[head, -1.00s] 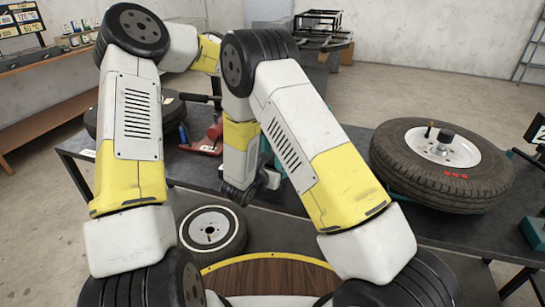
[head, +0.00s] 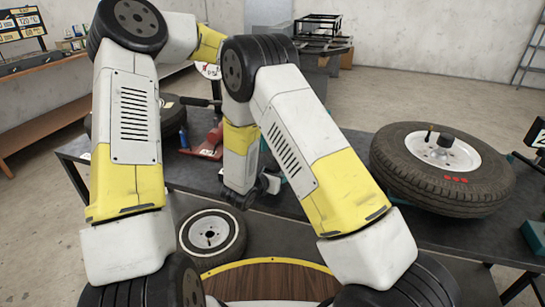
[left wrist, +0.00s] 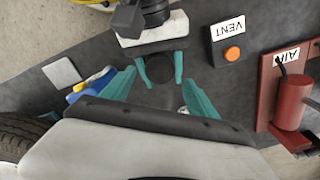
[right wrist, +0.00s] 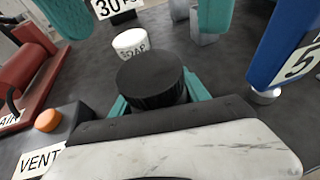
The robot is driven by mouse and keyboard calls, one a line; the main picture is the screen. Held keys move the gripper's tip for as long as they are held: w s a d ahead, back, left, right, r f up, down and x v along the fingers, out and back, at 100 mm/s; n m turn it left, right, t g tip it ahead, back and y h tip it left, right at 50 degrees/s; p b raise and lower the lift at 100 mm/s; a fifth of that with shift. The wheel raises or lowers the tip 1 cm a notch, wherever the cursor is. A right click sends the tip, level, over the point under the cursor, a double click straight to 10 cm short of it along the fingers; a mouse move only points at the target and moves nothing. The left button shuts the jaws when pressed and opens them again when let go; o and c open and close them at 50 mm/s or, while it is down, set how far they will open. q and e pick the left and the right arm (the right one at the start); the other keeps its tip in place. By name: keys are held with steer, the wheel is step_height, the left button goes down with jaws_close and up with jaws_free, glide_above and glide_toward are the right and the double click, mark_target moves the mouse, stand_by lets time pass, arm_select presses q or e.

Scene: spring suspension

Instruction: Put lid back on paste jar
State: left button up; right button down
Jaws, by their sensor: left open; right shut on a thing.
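My right gripper (right wrist: 153,100) is shut on a round black lid (right wrist: 151,78), with one teal finger on each side. The same dark lid (left wrist: 163,66) shows between its fingers in the left wrist view. Whether a paste jar is under the lid is hidden; I cannot pick one out for sure. My left gripper (left wrist: 160,80) is open, its teal fingers spread on both sides of the space just before the lid. I cannot tell if it touches anything. In the head view my arms mostly hide both grippers.
A white pot (right wrist: 130,42), apparently labelled SOAP, stands just behind the lid. A VENT box with an orange button (right wrist: 47,120) and a red AIR device (left wrist: 292,112) are nearby. A blue-and-yellow object (left wrist: 90,86) lies by my left finger. A tyre (head: 442,168) lies on the right.

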mark_target(273, 164)
arm_select(q)
steer(key=shift+r, duration=0.15)
steer(key=shift+c, duration=0.3)
steer(key=n, duration=0.1)
steer(key=r+n, duration=0.1)
steer(key=shift+r+n, duration=0.25)
steer(key=shift+n, duration=0.15)
steer(key=r+n, duration=0.2)
steer(key=n, duration=0.1)
steer(key=shift+n, duration=0.3)
steer(key=shift+f, duration=0.1)
steer(key=shift+f, duration=4)
